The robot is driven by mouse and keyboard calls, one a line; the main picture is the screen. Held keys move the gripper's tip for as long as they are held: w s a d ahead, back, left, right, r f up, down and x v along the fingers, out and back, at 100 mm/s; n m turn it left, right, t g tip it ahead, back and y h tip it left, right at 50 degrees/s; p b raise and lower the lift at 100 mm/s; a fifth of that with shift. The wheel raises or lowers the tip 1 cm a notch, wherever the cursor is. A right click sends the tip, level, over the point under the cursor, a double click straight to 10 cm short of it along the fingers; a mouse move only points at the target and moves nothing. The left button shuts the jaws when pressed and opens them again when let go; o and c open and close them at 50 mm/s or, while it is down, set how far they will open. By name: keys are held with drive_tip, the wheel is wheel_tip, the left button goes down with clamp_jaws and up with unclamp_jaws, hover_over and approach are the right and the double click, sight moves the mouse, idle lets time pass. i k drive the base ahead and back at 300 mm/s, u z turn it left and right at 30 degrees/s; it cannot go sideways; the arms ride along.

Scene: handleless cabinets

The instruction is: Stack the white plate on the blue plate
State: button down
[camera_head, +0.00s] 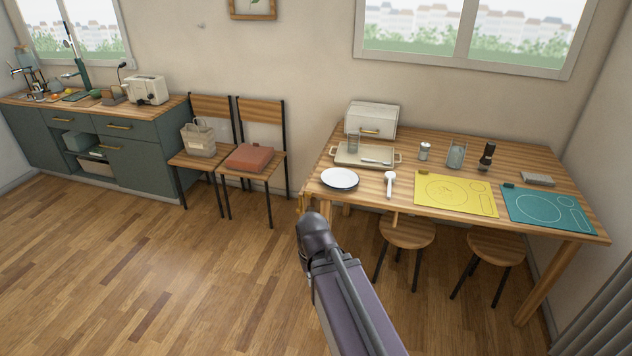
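A white plate (340,178) with a dark rim lies flat near the left front corner of the wooden table. I cannot make out a separate blue plate; whether the dark edge is a rim or another plate beneath is too small to tell. My arm reaches up from the bottom of the picture, and its dark joint is in front of the table's left front corner, below the white plate. My gripper cannot be made out in this view, so its opening and anything in it are not shown.
The wooden table (575,197) holds a beige tray (350,161) behind the plate, a white utensil (390,182) beside it, yellow (455,194) and teal (547,209) mats, and a white bread box (372,119). Stools stand underneath. Chairs (262,112) and green cabinets (140,160) line the wall. Floor at left is clear.

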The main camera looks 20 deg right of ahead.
sight(336, 176)
drive_tip(key=z, duration=0.05)
drive_tip(key=i, duration=1)
drive_tip(key=u, duration=0.05)
